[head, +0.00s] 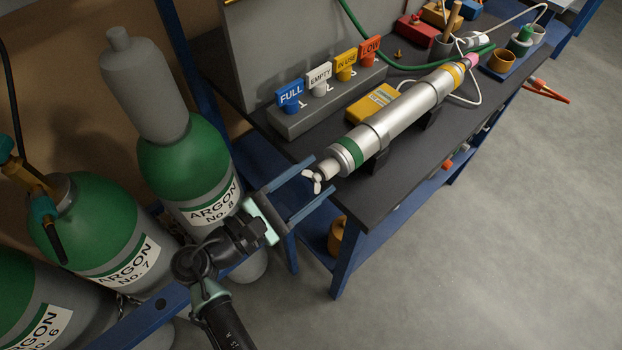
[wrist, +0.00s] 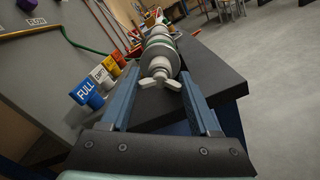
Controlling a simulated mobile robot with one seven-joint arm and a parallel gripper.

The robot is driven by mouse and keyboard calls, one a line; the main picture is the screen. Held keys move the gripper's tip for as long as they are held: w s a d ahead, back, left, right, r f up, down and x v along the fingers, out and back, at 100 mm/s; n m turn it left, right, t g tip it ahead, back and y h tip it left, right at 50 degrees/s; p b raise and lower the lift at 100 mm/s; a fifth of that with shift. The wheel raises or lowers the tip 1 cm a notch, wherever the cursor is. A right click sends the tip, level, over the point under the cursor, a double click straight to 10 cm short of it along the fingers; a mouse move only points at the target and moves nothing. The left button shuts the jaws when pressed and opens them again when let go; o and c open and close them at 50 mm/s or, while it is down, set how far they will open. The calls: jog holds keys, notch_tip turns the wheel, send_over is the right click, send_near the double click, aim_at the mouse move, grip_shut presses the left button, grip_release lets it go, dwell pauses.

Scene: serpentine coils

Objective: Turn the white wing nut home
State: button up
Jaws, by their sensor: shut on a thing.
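The white wing nut (head: 314,184) sits at the near end of a silver cylinder (head: 392,117) with a green band, which lies on the dark bench. In the wrist view the wing nut (wrist: 159,81) faces me, one wing to each side and a stub above. My gripper (head: 327,172) has two long blue fingers reaching from the left, one on each side of the nut. In the wrist view my gripper (wrist: 158,74) is shut on the wing nut, its wings between the fingers. The exact contact points are too small to tell.
Argon bottles (head: 185,165) stand left of the bench (head: 395,185). A grey block with FULL, EMPTY, IN USE and LOW tags (head: 325,105) stands behind the cylinder. A yellow box (head: 373,103) lies between them. The floor to the right is clear.

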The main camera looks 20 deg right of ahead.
jog(key=m, duration=0.1)
jog(key=m+b, duration=0.1)
jog(key=m, duration=0.1)
jog(key=m+b, duration=0.1)
jog(key=shift+a+f+m, duration=0.1)
jog(key=shift+f+m, duration=0.15)
jog(key=shift+m, duration=0.05)
jog(key=m+b, duration=0.3)
jog(key=m, duration=0.1)
jog(key=shift+f+m, duration=0.1)
jog(key=shift+m, duration=0.2)
jog(key=m+b, duration=0.5)
jog(key=m, duration=0.1)
jog(key=shift+a, duration=0.1)
jog(key=shift+m+b, duration=1.5)
jog(key=shift+r, duration=0.2)
jog(key=o, duration=1.4)
jog(key=shift+a+r, duration=0.1)
